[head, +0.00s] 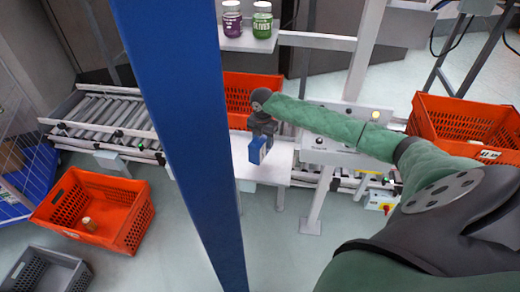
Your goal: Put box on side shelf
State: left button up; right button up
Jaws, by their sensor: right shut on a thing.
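My right arm in its green sleeve comes in from the right, and its dark gripper (264,138) points down near the middle of the view. It is shut on a small blue box (256,152). The box hangs above a white table surface (270,172); I cannot tell how high. A small white shelf (236,44) at the top holds a purple jar (232,20) and a green jar (262,22). My left gripper is not in view.
A blue post (190,130) stands in front, left of the box. Orange totes stand behind the gripper (240,88), at the right (455,115) and on the left floor (125,225). A grey crate (45,272) is lower left. A roller conveyor (110,115) runs behind.

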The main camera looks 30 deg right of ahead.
notch_tip(320, 180, down, 2)
jog(key=shift+f+p, duration=0.2)
jog(key=shift+p, duration=0.2)
notch_tip(320, 180, down, 3)
jog(key=shift+r+p, duration=0.1)
jog(key=shift+p, duration=0.55)
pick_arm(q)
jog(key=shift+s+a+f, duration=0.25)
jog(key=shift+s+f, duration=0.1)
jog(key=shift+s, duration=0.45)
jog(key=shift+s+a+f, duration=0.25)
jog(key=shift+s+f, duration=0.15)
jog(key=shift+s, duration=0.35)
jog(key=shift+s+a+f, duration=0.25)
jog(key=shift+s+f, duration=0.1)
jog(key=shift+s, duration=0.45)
pick_arm(e)
jog(key=shift+f, duration=0.45)
jog(key=o, duration=1.2)
jog(key=shift+f, duration=0.15)
jog(key=shift+c, duration=0.2)
